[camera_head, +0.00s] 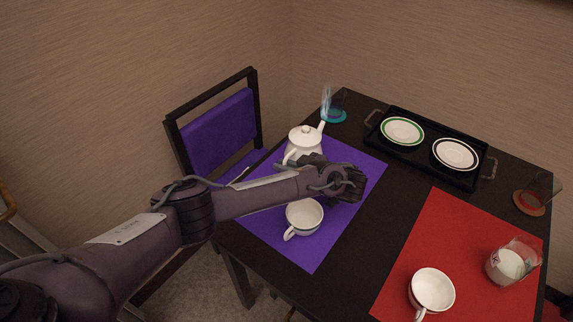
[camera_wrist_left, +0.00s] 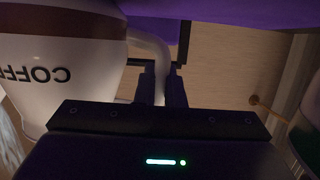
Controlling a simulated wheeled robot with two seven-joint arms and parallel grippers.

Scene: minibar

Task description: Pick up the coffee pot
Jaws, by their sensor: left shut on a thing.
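The white coffee pot (camera_head: 304,139) with a lid and spout stands upright at the back of the purple placemat (camera_head: 350,165). My left gripper (camera_head: 308,162) is right in front of it and partly hides its lower body. I cannot tell whether the pot's base is off the mat. My right gripper is not in view.
A white cup (camera_head: 303,216) stands in front of my left wrist. A glass on a teal coaster (camera_head: 335,116) stands behind the pot. A black tray (camera_head: 420,158) holds two plates. A red placemat (camera_head: 450,235) carries another cup (camera_head: 432,290) and a glass (camera_head: 508,265). A purple chair (camera_head: 218,130) stands left.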

